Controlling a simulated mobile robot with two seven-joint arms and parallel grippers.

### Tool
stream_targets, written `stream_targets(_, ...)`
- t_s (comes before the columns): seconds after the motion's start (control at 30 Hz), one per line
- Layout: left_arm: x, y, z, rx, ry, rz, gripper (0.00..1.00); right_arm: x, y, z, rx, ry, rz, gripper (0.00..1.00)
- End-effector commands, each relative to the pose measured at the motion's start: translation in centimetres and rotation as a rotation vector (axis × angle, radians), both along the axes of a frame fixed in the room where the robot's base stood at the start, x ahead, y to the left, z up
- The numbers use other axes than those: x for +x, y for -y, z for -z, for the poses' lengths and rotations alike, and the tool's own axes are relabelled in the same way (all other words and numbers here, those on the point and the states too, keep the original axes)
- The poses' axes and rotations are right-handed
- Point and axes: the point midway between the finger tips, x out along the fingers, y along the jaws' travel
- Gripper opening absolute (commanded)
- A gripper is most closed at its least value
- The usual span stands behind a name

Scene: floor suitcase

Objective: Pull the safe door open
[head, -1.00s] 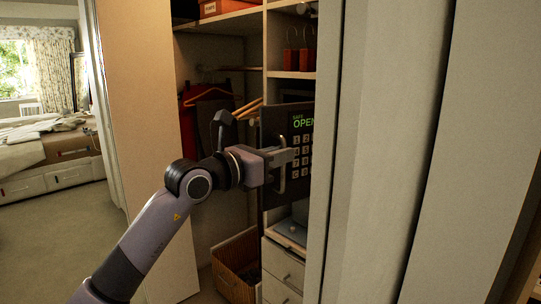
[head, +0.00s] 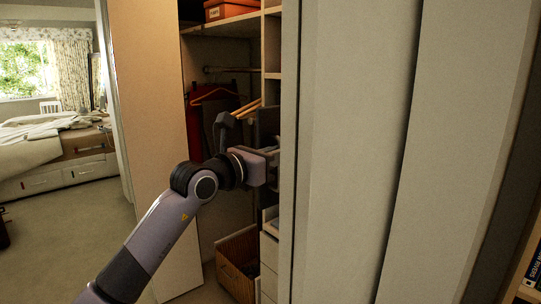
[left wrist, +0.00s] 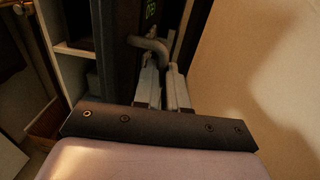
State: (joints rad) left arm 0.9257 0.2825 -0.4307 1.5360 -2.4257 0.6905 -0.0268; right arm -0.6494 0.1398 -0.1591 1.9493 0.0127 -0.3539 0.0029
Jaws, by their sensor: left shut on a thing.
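The dark safe door (head: 267,124) shows only as a narrow strip in the head view. A pale wardrobe panel hides the rest, including its keypad. In the left wrist view the dark door (left wrist: 116,45) stands at the upper middle, with part of a green display lit on it. Its bent metal handle (left wrist: 149,44) reaches down between my fingers. My left gripper (head: 273,168) is shut on that handle; its fingers (left wrist: 162,85) show on either side of it in the wrist view. My right gripper is not in view.
The pale panel (head: 350,150) stands close on the right. Another wardrobe door (head: 155,130) stands left of the opening. Inside are a wicker basket (head: 238,262), white drawers (head: 268,265) and hanging clothes (head: 195,125). Open carpet (head: 70,230) lies at left, before a bed.

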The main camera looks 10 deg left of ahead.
Motion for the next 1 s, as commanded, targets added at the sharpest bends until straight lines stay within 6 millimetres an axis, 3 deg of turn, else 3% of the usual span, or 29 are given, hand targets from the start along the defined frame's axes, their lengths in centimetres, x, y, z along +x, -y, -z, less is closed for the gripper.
stream_targets(0.67,0.16,0.52,-0.63,-0.007,0.013,0.003,0.00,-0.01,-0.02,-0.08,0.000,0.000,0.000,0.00)
stream_targets(0.7,0.15,0.52,-0.62,-0.007,0.012,0.003,0.21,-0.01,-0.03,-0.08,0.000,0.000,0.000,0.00)
stream_targets(0.77,0.16,0.51,-0.57,-0.006,0.012,0.003,0.36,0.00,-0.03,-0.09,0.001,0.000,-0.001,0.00)
stream_targets(1.0,0.21,0.41,-0.25,-0.003,0.005,0.001,0.36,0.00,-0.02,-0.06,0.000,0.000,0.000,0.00)
